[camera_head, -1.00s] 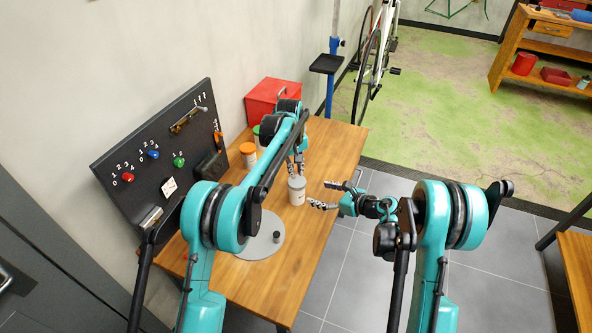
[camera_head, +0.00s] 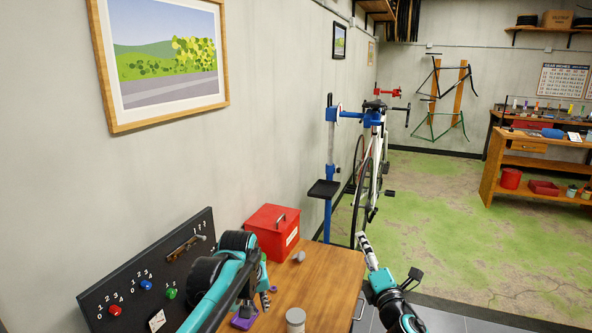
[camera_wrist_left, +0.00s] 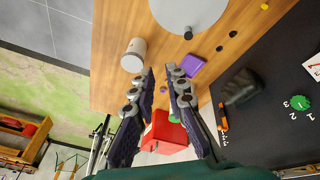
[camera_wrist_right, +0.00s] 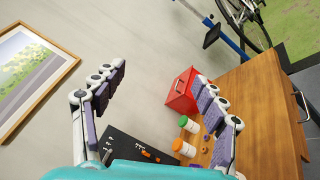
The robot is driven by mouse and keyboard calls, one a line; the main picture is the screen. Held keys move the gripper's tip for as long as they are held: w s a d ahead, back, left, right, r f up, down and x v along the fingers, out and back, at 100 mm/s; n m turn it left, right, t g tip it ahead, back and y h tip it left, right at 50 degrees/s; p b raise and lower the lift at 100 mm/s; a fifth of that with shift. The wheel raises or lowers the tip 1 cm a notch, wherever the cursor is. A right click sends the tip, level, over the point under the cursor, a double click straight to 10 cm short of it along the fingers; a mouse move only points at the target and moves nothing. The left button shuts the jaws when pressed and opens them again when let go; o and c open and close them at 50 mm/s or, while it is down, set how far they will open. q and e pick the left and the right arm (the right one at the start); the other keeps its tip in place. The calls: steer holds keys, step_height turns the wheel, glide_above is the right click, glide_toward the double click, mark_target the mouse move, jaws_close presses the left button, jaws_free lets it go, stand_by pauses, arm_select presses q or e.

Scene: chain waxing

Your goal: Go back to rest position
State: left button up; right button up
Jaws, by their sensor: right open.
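My left gripper (camera_head: 264,302) is over the wooden table, left of a white canister (camera_head: 295,318). In the left wrist view its two fingers (camera_wrist_left: 160,70) stand a little apart with nothing between them, and the canister (camera_wrist_left: 134,56) stands to their left, clear of them. My right gripper (camera_head: 368,252) is raised at the table's right edge. In the right wrist view its fingers (camera_wrist_right: 158,78) are wide apart and empty. Bottles with a green lid (camera_wrist_right: 190,125) and an orange lid (camera_wrist_right: 183,148) stand beyond the fingers.
A red box (camera_head: 272,230) stands at the table's back by the wall. A black pegboard (camera_head: 140,285) with coloured knobs is at the left. A bike on a blue stand (camera_head: 330,190) is behind the table. A grey disc (camera_wrist_left: 185,12) and a purple piece (camera_wrist_left: 192,66) lie on the table.

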steer(key=s+d+f+m+g+h, duration=0.2)
steer(key=s+d+m+g+h, duration=0.1)
steer(key=s+m, duration=0.45)
steer(key=s+d+f+m+g+h, duration=0.2)
steer(key=s+d+f+m+h, duration=0.1)
steer(key=s+m, duration=0.5)
arm_select(q)
steer(key=s+a+f+m+t, duration=0.1)
steer(key=s+a, duration=0.3)
steer(key=s, duration=0.8)
steer(key=s+a+f+m+t, duration=0.1)
steer(key=s+a+f, duration=0.3)
steer(key=s, duration=0.8)
steer(key=shift+f+m+t+y, duration=0.15)
steer(key=shift+m+t+y, duration=0.25)
steer(key=shift+t, duration=0.4)
arm_select(e)
steer(key=s+a+f+m+g+y, duration=0.1)
steer(key=s+a+f+m+g, duration=0.2)
steer(key=s, duration=0.5)
steer(key=s+a+f+m+g+y, duration=0.2)
steer(key=s+f+m, duration=0.3)
steer(key=s+f, duration=0.3)
steer(key=shift+s+a+g+y, duration=0.15)
steer(key=shift+a+g+y, duration=0.15)
steer(key=shift+a+g, duration=0.6)
